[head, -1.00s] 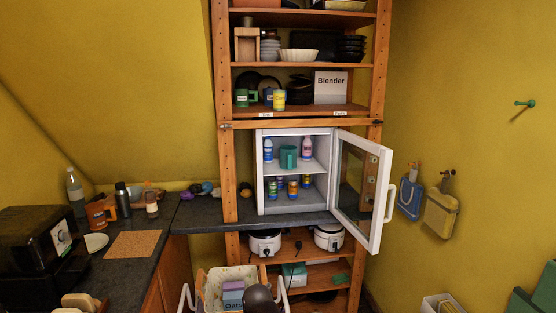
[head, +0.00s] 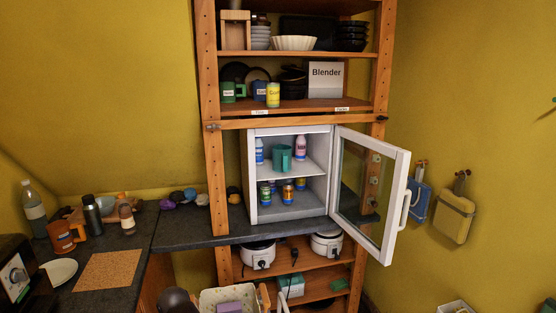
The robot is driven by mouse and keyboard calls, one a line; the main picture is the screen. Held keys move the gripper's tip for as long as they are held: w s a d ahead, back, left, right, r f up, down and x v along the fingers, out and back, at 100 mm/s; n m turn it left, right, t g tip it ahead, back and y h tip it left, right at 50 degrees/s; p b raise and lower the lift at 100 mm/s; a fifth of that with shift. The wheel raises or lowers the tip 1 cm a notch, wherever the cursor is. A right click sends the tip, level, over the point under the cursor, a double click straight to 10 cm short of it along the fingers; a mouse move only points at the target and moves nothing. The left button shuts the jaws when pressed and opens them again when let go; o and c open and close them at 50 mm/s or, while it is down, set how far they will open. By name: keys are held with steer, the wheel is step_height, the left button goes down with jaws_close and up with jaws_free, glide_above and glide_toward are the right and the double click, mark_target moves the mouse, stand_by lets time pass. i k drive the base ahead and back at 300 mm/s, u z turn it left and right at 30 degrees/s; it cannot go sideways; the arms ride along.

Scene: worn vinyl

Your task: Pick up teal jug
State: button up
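The teal jug (head: 281,158) stands upright on the upper shelf of a small white fridge (head: 252,180). It has a handle on its right side and is near the shelf's front. A blue-and-white bottle (head: 260,151) stands to its left and a pink bottle (head: 300,148) to its right, a little behind. The fridge's glass door (head: 362,190) is open, swung to the right. My gripper is not in view.
Jars (head: 287,192) stand on the fridge's lower shelf. The fridge sits on a dark counter (head: 190,232) in a wooden shelf unit (head: 215,175). A white crate (head: 245,295) with a purple box (head: 229,307) is at the bottom. The open door takes up the right side.

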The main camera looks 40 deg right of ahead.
mark_target(283, 154)
steer(key=z, duration=0.35)
steer(key=i, duration=0.95)
steer(key=z, duration=0.6)
